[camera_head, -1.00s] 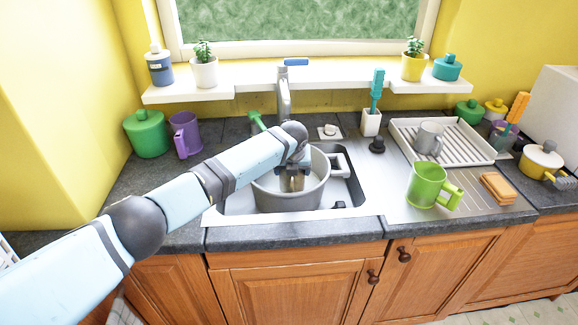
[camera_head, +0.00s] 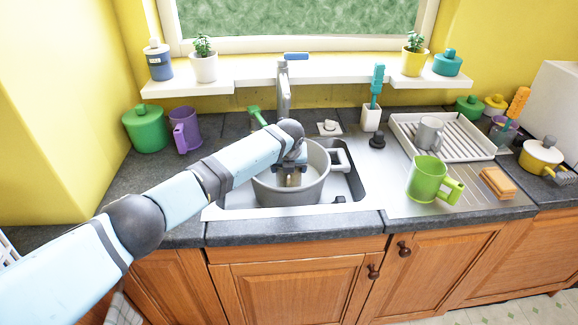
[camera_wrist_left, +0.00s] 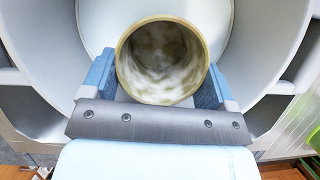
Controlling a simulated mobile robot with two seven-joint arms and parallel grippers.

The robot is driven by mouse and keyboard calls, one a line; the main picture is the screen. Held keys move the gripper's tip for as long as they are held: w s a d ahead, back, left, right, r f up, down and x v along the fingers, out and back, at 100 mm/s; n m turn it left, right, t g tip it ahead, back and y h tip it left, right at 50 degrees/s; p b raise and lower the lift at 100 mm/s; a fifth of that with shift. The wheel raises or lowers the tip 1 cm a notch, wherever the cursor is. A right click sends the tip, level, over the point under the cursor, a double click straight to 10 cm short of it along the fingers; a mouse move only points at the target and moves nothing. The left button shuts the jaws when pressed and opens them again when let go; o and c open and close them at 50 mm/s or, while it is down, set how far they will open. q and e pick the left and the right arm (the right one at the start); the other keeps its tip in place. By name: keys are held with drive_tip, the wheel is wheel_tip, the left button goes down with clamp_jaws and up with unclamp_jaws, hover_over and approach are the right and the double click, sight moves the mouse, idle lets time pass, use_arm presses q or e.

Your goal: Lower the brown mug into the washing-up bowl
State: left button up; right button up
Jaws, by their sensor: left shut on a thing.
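The grey washing-up bowl (camera_head: 290,197) sits in the sink, with a light handle at its right. My left gripper (camera_head: 290,167) reaches down inside its rim, shut on the brown mug (camera_head: 293,181). Only a small tan part of the mug shows in the head view. In the left wrist view the mug (camera_wrist_left: 162,62) is upright, its tan rim and mottled inside facing the camera. The fingers of my left gripper (camera_wrist_left: 160,88) press on both sides of it. The bowl's wall (camera_wrist_left: 262,60) surrounds it. The mug's base is hidden, so I cannot tell if it touches the bowl's floor. My right gripper is not in view.
The tap (camera_head: 284,95) rises just behind the bowl. A green mug (camera_head: 427,180) and a sponge (camera_head: 497,183) are on the drainer at right. A dish rack (camera_head: 460,143) holds a grey mug (camera_head: 429,133). A purple mug (camera_head: 185,130) stands back left.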

use_arm(q)
drive_tip(key=shift+f+b, duration=1.65)
drive_tip(key=shift+f, duration=0.8)
idle(0.8)
drive_tip(key=o, duration=1.3)
